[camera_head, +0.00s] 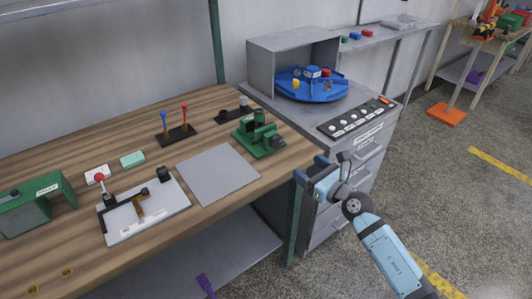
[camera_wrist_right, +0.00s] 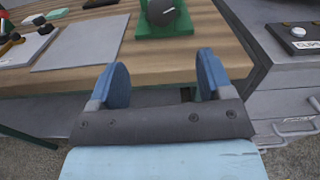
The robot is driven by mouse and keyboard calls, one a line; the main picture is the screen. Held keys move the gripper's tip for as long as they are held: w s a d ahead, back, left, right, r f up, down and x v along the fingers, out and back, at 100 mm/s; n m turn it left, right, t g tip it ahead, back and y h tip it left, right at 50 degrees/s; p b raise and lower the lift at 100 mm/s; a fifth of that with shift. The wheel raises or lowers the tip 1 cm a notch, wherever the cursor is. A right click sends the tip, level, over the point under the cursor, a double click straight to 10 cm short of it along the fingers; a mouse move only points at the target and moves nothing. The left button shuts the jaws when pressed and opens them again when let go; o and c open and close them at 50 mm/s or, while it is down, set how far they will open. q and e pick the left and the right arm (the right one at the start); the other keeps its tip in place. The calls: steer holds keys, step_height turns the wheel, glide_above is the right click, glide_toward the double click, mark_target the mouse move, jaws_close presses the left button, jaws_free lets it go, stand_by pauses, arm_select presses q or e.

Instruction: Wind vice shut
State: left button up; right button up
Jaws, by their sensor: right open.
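The green vice (camera_head: 258,133) stands on the right end of the wooden workbench, near its edge. In the right wrist view its green base and a dark round part (camera_wrist_right: 161,12) show at the top; the rest is cut off. From these views I cannot tell how far apart its jaws are. My right gripper (camera_head: 308,170) is in front of the bench edge, below and to the right of the vice, apart from it. In the wrist view its two blue fingers (camera_wrist_right: 165,85) are spread with nothing between them. My left gripper is not in view.
A grey plate (camera_head: 217,174) lies left of the vice. A white board with a red-knobbed clamp (camera_head: 145,208) and two upright levers (camera_head: 175,135) stand further left. The grey drawer cabinet (camera_head: 345,170) with a blue turntable (camera_head: 312,88) adjoins on the right.

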mark_target(278, 143)
steer(key=b+x, duration=0.2)
steer(key=x, duration=1.1)
steer(key=shift+w+f+b, duration=0.1)
steer(key=shift+b, duration=0.25)
steer(key=shift+w, duration=0.15)
steer(key=shift+w+a, duration=0.1)
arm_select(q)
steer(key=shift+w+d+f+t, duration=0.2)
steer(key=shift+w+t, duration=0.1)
arm_select(e)
steer(key=shift+c, duration=0.4)
steer(key=c, duration=0.8)
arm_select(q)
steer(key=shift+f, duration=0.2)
arm_select(e)
steer(key=shift+c, duration=0.2)
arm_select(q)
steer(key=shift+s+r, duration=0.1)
